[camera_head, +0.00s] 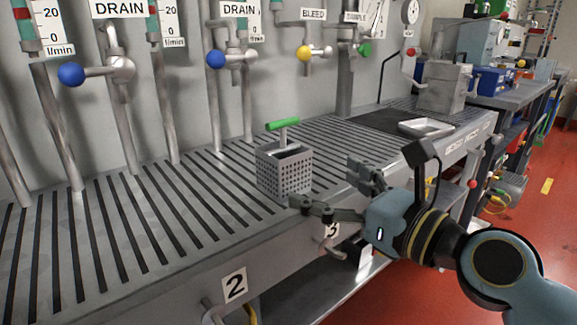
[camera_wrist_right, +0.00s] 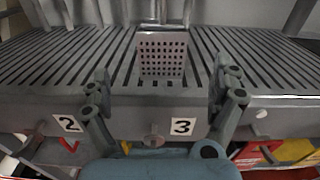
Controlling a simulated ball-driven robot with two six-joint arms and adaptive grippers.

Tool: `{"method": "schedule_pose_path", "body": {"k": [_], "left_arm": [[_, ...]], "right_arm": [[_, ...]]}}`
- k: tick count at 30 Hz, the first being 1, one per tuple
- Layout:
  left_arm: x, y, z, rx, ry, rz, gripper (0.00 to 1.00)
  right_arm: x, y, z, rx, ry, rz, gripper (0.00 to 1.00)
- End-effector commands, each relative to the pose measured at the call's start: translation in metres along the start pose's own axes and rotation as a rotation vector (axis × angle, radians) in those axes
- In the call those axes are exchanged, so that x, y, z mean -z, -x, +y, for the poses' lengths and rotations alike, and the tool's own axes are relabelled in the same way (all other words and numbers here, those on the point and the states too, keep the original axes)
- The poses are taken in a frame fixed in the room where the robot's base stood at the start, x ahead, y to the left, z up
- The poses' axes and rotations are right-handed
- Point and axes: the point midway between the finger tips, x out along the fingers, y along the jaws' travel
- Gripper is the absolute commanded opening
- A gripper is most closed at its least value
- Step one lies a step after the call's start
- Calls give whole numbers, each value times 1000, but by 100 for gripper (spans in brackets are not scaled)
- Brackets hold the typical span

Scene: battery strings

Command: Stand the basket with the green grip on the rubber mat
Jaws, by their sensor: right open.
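A grey perforated basket (camera_head: 284,172) with a green grip (camera_head: 283,124) on a short post stands upright on the slatted bench (camera_head: 150,195). The basket also shows in the right wrist view (camera_wrist_right: 163,56), ahead of and between the fingers; its green grip is out of that view. My right gripper (camera_head: 322,190) is open and empty, at the bench's front edge, apart from the basket on its right side. The right wrist view shows its two spread fingers (camera_wrist_right: 160,88). The dark rubber mat (camera_head: 385,120) lies flat farther back on the bench. My left gripper is not in view.
A shallow white tray (camera_head: 426,128) rests at the mat's right edge. A grey metal block (camera_head: 446,88) stands behind it. Pipes with a blue-knobbed valve (camera_head: 216,59) and a yellow-knobbed valve (camera_head: 304,53) line the back wall. The slats left of the basket are clear.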

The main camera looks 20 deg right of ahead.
Motion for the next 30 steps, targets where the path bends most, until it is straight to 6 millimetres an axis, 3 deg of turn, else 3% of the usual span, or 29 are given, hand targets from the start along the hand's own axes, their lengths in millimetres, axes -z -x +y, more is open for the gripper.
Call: {"method": "schedule_pose_path", "body": {"k": [24,30], "left_arm": [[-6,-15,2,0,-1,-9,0],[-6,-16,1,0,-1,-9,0]], "right_arm": [[-1,-104,-1,15,-49,-15,94],[-2,-112,0,16,-48,-13,94]]}}
